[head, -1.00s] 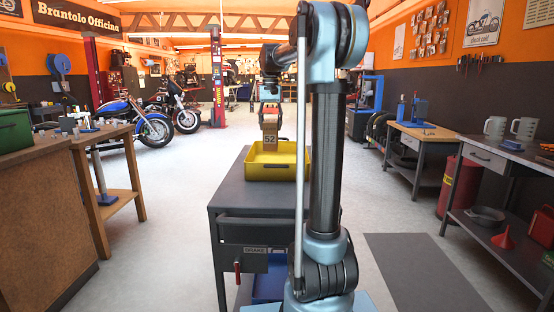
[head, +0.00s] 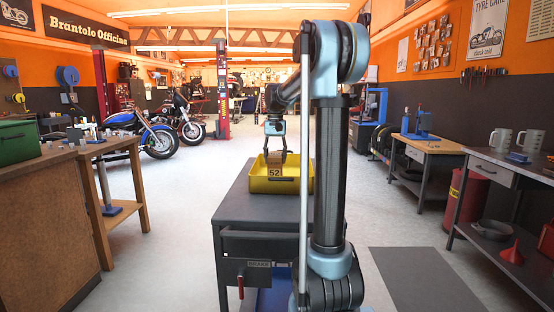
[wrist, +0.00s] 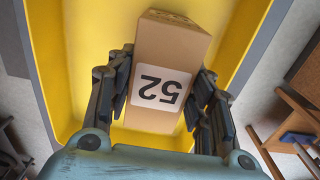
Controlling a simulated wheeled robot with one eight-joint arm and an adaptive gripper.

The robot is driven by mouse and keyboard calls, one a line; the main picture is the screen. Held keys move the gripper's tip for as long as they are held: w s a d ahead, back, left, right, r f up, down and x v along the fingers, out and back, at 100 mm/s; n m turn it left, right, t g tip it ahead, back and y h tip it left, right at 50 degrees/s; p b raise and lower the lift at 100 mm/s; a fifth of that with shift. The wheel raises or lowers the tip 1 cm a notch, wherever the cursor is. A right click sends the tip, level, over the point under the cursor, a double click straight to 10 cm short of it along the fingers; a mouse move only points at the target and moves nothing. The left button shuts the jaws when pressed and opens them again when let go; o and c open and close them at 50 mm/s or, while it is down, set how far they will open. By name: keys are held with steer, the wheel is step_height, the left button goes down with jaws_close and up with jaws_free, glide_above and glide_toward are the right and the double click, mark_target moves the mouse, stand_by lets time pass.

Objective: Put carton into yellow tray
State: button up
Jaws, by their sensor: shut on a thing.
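The carton (head: 274,168) is a brown box with a white label reading 52. My gripper (head: 275,156) is shut on it from two sides. In the wrist view the carton (wrist: 168,62) sits between the two fingers of my gripper (wrist: 160,95), its label upside down. The yellow tray (head: 300,186) rests on the dark grey cart. In the wrist view the yellow tray (wrist: 62,60) surrounds the carton from behind. The carton is inside the tray's outline, its lower end hidden by the front wall in the head view. I cannot tell whether it touches the floor of the tray.
The grey cart (head: 235,208) has a bare top in front of the tray. The pale floor around the cart is mostly open.

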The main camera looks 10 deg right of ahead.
steer(key=o, duration=1.6)
steer(key=shift+c, duration=0.2)
steer(key=shift+r, duration=0.1)
step_height(320, 180, up, 12)
